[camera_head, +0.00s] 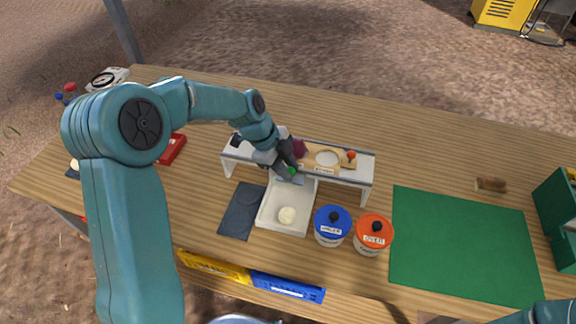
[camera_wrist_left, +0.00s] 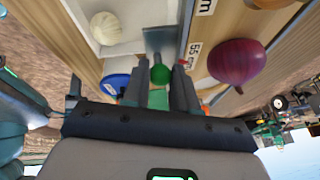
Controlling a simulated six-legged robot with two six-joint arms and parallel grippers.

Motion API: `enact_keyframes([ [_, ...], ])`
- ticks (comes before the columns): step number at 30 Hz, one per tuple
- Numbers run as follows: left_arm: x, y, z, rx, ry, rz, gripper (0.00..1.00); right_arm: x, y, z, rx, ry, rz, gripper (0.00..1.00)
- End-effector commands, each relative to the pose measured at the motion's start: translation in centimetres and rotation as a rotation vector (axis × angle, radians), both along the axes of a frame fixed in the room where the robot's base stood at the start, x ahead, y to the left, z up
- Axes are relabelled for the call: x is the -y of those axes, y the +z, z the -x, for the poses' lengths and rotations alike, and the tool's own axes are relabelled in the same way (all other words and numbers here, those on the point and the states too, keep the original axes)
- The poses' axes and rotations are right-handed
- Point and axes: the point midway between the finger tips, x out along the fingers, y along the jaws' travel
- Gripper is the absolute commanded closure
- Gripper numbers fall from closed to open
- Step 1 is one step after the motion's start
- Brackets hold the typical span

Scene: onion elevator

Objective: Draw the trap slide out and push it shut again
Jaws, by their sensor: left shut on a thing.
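My left gripper (camera_head: 289,171) is at the front edge of the raised white-and-wood rack (camera_head: 367,177). It is shut on the green knob (camera_head: 292,171) of the trap slide. In the left wrist view the round green knob (camera_wrist_left: 160,75) sits between the two fingers. A grey metal plate (camera_wrist_left: 160,40), seemingly the slide, shows just beyond it. How far the slide stands out is hard to tell, since the gripper covers much of it. A purple onion (camera_head: 298,148) rests on the rack, close to the gripper. My right gripper is not in view.
A white tray (camera_head: 267,219) with a pale onion (camera_head: 287,215) lies below the gripper. Blue-lidded (camera_head: 332,222) and orange-lidded (camera_head: 374,231) tubs stand to its right, a dark mat (camera_head: 240,212) to its left. The green mat (camera_head: 460,245) is bare.

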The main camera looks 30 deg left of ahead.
Motion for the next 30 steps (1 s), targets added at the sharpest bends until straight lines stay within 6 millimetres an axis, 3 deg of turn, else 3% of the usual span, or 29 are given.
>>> enact_keyframes([
  [30, 1.7, 0.1, 6.5, 0.005, 0.002, 0.0, 1.0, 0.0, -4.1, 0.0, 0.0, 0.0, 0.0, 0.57],
])
